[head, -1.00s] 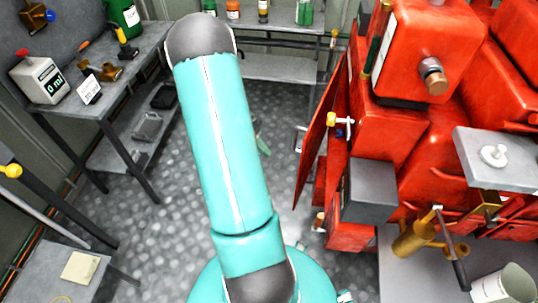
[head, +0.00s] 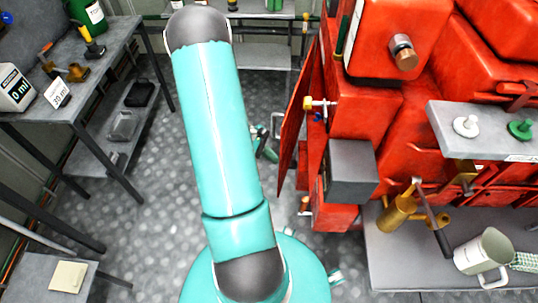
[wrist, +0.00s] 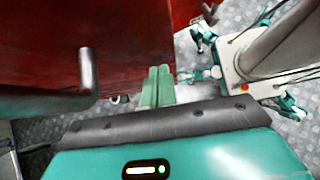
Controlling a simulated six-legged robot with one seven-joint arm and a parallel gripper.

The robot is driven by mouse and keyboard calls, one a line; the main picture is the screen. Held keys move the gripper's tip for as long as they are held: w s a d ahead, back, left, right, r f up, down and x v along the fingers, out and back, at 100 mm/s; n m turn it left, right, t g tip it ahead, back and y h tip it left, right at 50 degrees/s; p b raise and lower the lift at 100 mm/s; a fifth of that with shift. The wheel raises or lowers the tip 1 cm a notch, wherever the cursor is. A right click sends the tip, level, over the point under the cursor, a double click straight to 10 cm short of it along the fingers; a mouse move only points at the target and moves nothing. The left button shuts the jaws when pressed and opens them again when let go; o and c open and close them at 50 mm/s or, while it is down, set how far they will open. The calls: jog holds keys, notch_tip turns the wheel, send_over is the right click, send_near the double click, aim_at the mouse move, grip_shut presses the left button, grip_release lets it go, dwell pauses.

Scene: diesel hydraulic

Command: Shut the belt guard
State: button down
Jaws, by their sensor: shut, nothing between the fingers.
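The belt guard, a red hinged panel (head: 296,130), stands swung out from the red engine in the head view, seen nearly edge-on. In the wrist view the red panel (wrist: 120,30) fills the upper left, with a grey bar handle (wrist: 87,72) on its face. My gripper (wrist: 158,75) shows two green fingers together, empty, to the right of the handle and apart from it. Whether the fingers touch the panel cannot be told.
The red engine (head: 375,120) and a grey box (head: 352,172) stand right of the panel. A grey shelf (head: 400,270) holds a jug (head: 483,255) and a brass pump (head: 400,212). A workbench (head: 100,70) stands at left. The floor between is clear.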

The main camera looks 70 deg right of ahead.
jog(key=s+n+h, duration=0.2)
jog(key=s+n, duration=0.1)
jog(key=s, duration=1)
jog(key=shift+s+h, duration=0.3)
jog(key=shift+s, duration=0.05)
jog(key=shift+d, duration=0.1)
jog(key=w+a+r, duration=0.2)
jog(key=w+r, duration=0.5)
jog(key=w, duration=0.5)
jog(key=shift+w+t, duration=0.2)
jog(key=shift+t, duration=0.1)
